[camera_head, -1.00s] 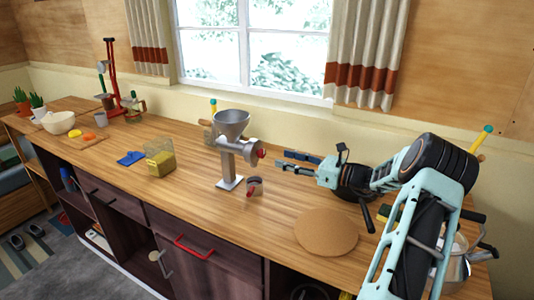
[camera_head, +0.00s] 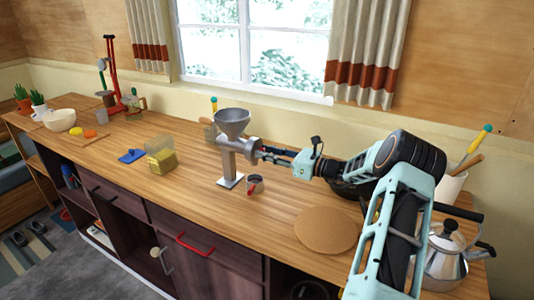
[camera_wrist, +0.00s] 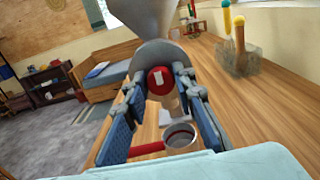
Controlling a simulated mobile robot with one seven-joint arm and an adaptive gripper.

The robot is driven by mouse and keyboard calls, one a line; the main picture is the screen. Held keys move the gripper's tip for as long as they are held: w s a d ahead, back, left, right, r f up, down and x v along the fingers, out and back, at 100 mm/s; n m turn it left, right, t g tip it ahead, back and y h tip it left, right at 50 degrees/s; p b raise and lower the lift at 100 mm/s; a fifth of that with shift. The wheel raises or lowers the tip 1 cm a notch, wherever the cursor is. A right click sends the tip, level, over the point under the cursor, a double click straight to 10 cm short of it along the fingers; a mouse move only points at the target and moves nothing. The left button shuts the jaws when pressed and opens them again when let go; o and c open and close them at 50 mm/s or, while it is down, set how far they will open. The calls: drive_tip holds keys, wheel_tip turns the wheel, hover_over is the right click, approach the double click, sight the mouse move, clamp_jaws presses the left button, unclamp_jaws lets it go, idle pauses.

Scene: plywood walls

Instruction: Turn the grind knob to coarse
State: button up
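The grinder (camera_head: 229,158) is a grey metal mill with a funnel hopper, standing upright on the wooden counter. Its round red knob (camera_wrist: 161,81), with a small white mark, faces my wrist camera. My gripper (camera_head: 264,153) is at the grinder's right side, and its fingertips cover most of the knob in the head view. In the wrist view my gripper (camera_wrist: 159,84) is open, with one blue-padded finger on each side of the knob. A narrow gap seems to show between the knob and each finger; I cannot tell whether either touches.
A small metal cup (camera_head: 256,184) with a red handle stands just below the gripper. A round cork board (camera_head: 326,230) lies to the right, near a steel kettle (camera_head: 446,256). A clear container of yellow-green stuff (camera_head: 161,158) and a blue item (camera_head: 132,156) are to the left.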

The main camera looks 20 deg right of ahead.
clamp_jaws()
drive_tip(key=shift+f+b, duration=0.1)
drive_tip(key=shift+b, duration=0.35)
drive_tip(key=n+b, duration=0.9)
drive_tip(key=b, duration=0.3)
drive_tip(key=n+b, duration=0.8)
drive_tip(key=b, duration=0.4)
drive_tip(key=shift+s+a+f+n+b, duration=0.15)
drive_tip(key=shift+f+n+b, duration=0.05)
drive_tip(key=shift+n+b, duration=0.2)
drive_tip(key=shift+r, duration=0.1)
drive_tip(key=o, duration=0.6)
unclamp_jaws()
